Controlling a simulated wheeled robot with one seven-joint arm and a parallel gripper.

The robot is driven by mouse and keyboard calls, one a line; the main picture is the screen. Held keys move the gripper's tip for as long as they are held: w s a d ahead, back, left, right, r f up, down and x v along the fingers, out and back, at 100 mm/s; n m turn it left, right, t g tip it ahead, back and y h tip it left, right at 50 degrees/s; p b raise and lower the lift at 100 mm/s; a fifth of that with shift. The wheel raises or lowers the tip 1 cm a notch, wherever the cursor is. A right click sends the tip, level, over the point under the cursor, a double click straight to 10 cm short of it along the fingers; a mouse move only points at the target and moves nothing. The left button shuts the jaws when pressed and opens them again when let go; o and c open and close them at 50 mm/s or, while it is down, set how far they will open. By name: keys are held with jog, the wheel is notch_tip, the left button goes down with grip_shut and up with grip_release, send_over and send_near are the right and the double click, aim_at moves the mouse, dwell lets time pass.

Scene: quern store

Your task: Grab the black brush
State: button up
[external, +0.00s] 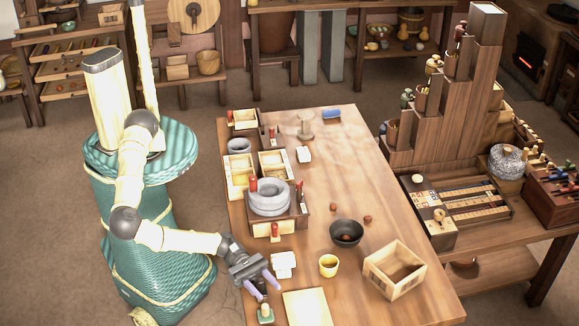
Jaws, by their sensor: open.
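I cannot make out a black brush for certain in the external view. My gripper (270,292) is open, with pale lavender fingers pointing down over the near left edge of the wooden table (320,210). Just below the fingers stands a small item with a green base and a tan upper part (265,314). It may be a brush or a stamp; I cannot tell. I see nothing between the fingers.
White blocks (283,264) and a pale board (308,307) lie beside my gripper. A yellow cup (328,265), black bowl (346,233) and open wooden box (394,270) stand to the right. A grey quern (269,197) stands behind.

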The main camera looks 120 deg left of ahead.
aim_at(264, 292)
grip_shut()
notch_tip(264, 292, up, 10)
dwell(0.6)
dwell(0.5)
